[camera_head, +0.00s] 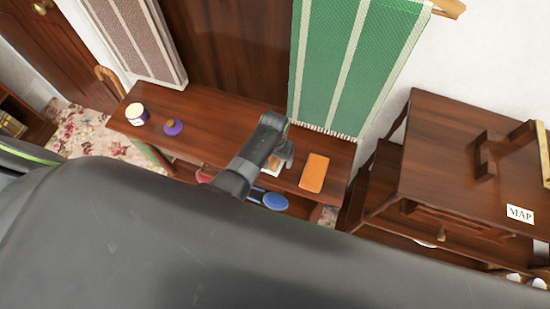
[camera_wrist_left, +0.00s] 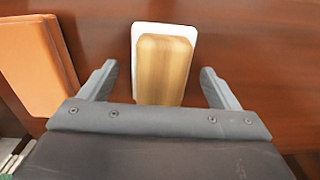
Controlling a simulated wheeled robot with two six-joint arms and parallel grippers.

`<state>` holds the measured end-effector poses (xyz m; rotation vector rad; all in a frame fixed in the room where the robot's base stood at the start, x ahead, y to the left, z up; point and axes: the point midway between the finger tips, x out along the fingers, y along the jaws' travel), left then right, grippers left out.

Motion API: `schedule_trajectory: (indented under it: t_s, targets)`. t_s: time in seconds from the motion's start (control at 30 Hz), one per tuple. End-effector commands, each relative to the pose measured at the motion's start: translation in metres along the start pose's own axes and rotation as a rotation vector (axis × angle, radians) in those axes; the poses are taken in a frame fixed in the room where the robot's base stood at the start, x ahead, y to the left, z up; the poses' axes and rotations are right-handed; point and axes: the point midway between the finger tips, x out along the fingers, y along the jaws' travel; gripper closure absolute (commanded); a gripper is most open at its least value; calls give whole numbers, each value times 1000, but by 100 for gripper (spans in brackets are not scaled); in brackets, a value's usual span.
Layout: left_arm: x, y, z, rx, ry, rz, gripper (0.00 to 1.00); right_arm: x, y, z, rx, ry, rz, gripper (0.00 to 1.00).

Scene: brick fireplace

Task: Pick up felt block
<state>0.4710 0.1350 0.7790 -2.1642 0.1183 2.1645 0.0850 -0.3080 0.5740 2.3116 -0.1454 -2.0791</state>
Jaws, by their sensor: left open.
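The felt block, a light wooden block (camera_wrist_left: 164,68) on a white pad, lies on the dark wooden bench in the left wrist view. In the head view a small part of the felt block (camera_head: 272,166) shows beside my gripper, the rest hidden behind it. My left gripper (camera_head: 284,150) is above the bench at the block. In the left wrist view its two fingers (camera_wrist_left: 159,80) are spread open, one on each side of the block's near part, with gaps on both sides. Nothing is held. My right gripper is not in view.
An orange book-like item (camera_head: 314,173) lies close by on the bench (camera_head: 215,118). A white jar (camera_head: 136,114) and a purple item (camera_head: 173,128) stand at its far left. A green striped cloth (camera_head: 345,60) hangs behind. A wooden cabinet (camera_head: 450,150) stands right.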

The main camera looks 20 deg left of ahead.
Motion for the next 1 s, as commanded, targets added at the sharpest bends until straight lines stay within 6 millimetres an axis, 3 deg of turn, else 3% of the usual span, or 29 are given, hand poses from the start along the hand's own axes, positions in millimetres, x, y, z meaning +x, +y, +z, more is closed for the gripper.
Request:
schedule_trajectory:
  t_s: [0.33, 0.7, 1.0]
  targets:
    - [4, 0, 0, -1, 0, 0, 16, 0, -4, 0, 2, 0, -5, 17]
    - [4, 0, 0, -1, 0, 0, 65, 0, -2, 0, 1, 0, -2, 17]
    - [3, 0, 0, 0, 0, 0, 65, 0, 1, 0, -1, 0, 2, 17]
